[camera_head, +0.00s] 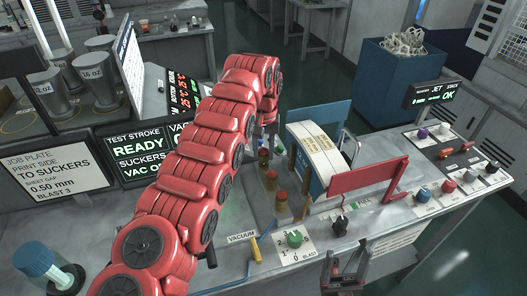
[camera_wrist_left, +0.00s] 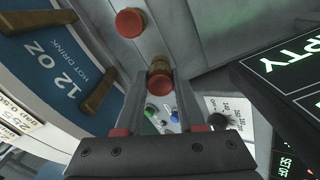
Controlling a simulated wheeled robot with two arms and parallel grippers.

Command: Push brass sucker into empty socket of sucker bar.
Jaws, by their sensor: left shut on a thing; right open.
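My left gripper (camera_wrist_left: 160,88) is shut on a brass sucker (camera_wrist_left: 159,67) with a red face, held between its fingers in the left wrist view. Another red-faced sucker (camera_wrist_left: 129,22) shows beyond it on a grey surface. My right gripper (camera_head: 345,262) is open and empty at the front edge.
Knobs and a lever (camera_head: 455,152) fill the right bench end. A green knob (camera_head: 295,238) is in front. Screens (camera_head: 140,150) stand behind my left arm.

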